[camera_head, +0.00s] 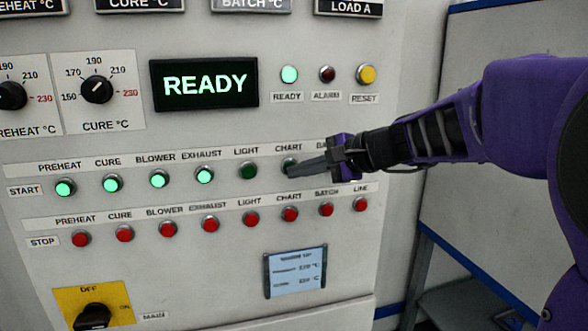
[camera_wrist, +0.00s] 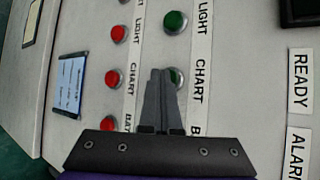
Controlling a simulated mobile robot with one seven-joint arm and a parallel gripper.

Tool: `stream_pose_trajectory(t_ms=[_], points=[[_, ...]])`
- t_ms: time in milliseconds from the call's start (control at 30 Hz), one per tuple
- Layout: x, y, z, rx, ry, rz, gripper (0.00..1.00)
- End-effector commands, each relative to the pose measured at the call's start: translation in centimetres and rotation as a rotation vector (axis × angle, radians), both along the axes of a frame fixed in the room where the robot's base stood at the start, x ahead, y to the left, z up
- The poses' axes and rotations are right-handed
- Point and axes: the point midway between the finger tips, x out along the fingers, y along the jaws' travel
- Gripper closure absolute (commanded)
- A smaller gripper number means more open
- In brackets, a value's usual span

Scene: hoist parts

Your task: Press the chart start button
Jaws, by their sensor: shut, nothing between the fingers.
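The chart start button (camera_head: 289,164) is a dark green, unlit button in the START row under the CHART label, right of the light start button (camera_head: 249,170). My gripper (camera_head: 297,170) is shut and empty, its tips pointing left at the chart start button and covering part of it. In the wrist view the gripper tips (camera_wrist: 159,73) lie just beside the chart start button (camera_wrist: 175,77), whose edge shows past them. I cannot tell whether the tips touch it. The batch start button is hidden behind my gripper.
Preheat, cure, blower and exhaust start buttons (camera_head: 204,176) glow green. A row of red stop buttons (camera_head: 210,224) runs below, with the red chart stop button (camera_head: 290,213) under the gripper. The display (camera_head: 204,84) reads READY; the ready lamp (camera_head: 289,74) is lit green.

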Motion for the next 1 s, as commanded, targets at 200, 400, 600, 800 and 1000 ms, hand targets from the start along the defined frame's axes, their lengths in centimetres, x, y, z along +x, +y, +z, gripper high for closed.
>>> stream_pose_trajectory(t_ms=[200, 400, 600, 800, 1000], points=[[0.2, 0.1, 0.0, 0.001, 0.001, 0.000, 1.00], [0.2, 0.1, 0.0, 0.001, 0.001, 0.000, 1.00], [-0.3, -0.1, -0.1, 0.000, 0.000, -0.001, 1.00], [-1.3, -0.4, -0.1, -0.001, -0.001, 0.000, 1.00], [-1.5, -0.4, -0.1, 0.000, 0.000, 0.000, 1.00]])
